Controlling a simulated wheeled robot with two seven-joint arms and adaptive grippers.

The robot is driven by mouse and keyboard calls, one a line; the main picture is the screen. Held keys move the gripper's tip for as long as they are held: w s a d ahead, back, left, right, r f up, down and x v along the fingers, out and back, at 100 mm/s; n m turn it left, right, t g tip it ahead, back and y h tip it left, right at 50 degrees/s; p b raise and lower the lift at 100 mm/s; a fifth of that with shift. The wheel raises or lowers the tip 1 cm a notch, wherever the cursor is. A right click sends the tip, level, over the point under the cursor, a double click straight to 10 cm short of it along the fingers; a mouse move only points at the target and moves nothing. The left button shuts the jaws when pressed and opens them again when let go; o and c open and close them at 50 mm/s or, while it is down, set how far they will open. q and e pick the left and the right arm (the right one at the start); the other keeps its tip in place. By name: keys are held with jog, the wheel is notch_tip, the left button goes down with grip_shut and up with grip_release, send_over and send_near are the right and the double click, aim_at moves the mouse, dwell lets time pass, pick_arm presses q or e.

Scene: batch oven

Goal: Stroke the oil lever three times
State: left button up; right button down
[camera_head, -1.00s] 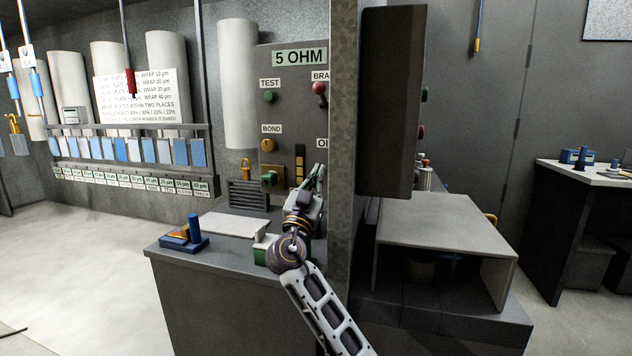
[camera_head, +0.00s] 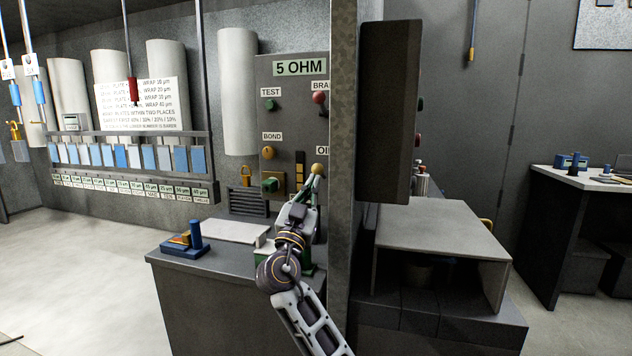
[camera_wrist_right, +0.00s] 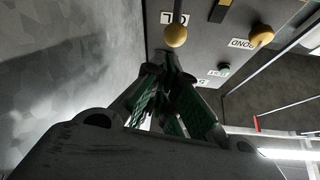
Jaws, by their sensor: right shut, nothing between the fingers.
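The oil lever shows as a yellow ball knob (camera_head: 318,168) at the right side of the grey panel, under a partly hidden "OIL" label (camera_head: 322,149). In the right wrist view the knob (camera_wrist_right: 176,36) sits on a dark rod, just beyond my fingertips. My right gripper (camera_head: 314,181) is shut and empty, with its tips just below the knob in the head view. Its green-padded fingers (camera_wrist_right: 172,72) come together in the wrist view. I cannot tell whether they touch the knob. The lever's lower end is hidden. My left gripper is not in view.
A grey post (camera_head: 343,230) stands close to the right of my arm. The panel also carries a red knob (camera_head: 319,98), green buttons and a yellow bond knob (camera_head: 268,153). A blue fixture (camera_head: 185,243) and a pale plate (camera_head: 232,231) lie on the bench.

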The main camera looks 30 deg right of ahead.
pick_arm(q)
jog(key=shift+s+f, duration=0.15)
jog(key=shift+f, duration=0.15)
pick_arm(e)
jog(key=v, duration=0.4)
jog(key=shift+s+a, duration=0.15)
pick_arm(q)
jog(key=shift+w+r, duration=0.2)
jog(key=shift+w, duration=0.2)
